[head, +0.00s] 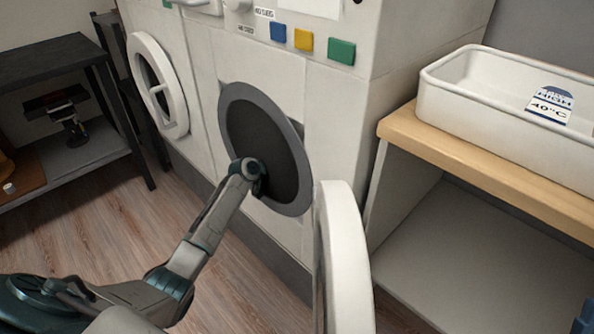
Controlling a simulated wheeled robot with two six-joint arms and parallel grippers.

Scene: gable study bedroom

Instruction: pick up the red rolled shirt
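No red rolled shirt shows in the head view. My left arm comes in from the lower left and reaches to the round dark opening (277,133) of a white washing machine (335,110). Its wrist end is at the lower left part of the opening. The fingers of my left gripper are hidden beyond the wrist, so I cannot see whether they hold anything. My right gripper is not in view. The inside of the opening is too dark to make out any contents.
The machine's round white door (345,255) stands open right of the opening. Another round door (158,86) is to the left. A white tub (470,97) with a 40°C label sits on a wooden-topped shelf (470,165) at right. A dark shelf unit (45,65) stands at left.

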